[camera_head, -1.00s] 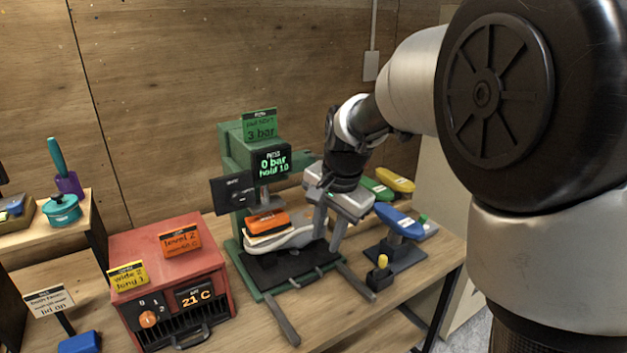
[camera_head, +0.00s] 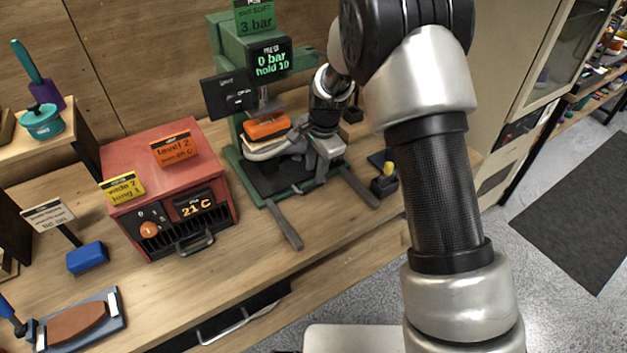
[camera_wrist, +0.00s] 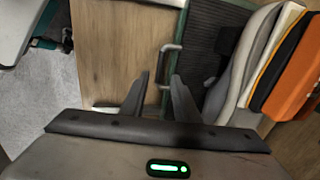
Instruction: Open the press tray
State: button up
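The press (camera_head: 228,75) is green, with a display reading 0 bar, hold 10. Its dark tray (camera_head: 265,180) lies in the base, between two grey rails that stick out at the front. A light sneaker (camera_head: 262,151) with an orange block (camera_head: 266,128) on it rests on the tray. In the wrist view the ribbed tray (camera_wrist: 215,45) has a grey bar handle (camera_wrist: 166,65) on its edge. My gripper (camera_wrist: 159,82) is open, its fingertips close to the handle, which shows ahead between them. I cannot tell whether they touch.
A red heater box (camera_head: 165,185) reading 21 C stands left of the press. A small yellow-knobbed device (camera_head: 384,180) sits right of the rails. Bare tabletop lies before the rails.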

aim_at(313, 186)
jog(key=f, duration=0.4)
jog(key=w+f, duration=0.1)
jog(key=f, duration=0.1)
jog(key=shift+a, duration=0.3)
jog(key=shift+r, duration=0.1)
grip_shut()
